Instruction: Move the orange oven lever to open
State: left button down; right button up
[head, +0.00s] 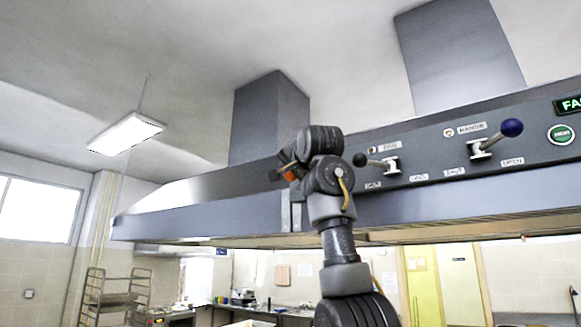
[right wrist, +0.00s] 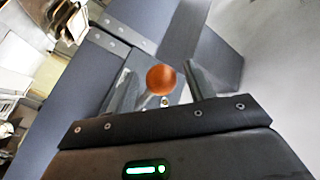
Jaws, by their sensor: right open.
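The orange oven lever's ball knob (right wrist: 161,79) sits between the two fingers of my right gripper (right wrist: 163,88) in the right wrist view. The fingers are apart, with a visible gap on the knob's right side; contact on the left is hard to tell. In the head view my right gripper (head: 284,170) is at the hood's front panel, and a small orange patch of the knob (head: 291,175) shows beside it. My wrist hides the lever's stem and any labels there. My left gripper is out of view.
On the hood panel to the right are a black-knobbed lever (head: 376,162) marked FAN and a blue-knobbed lever (head: 497,137) marked RANGE. A green button (head: 561,134) is at the far right. The hood's lower edge (head: 180,227) runs left of my arm.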

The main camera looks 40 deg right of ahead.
jog(key=shift+w+d, duration=0.15)
jog(key=shift+w, duration=0.2)
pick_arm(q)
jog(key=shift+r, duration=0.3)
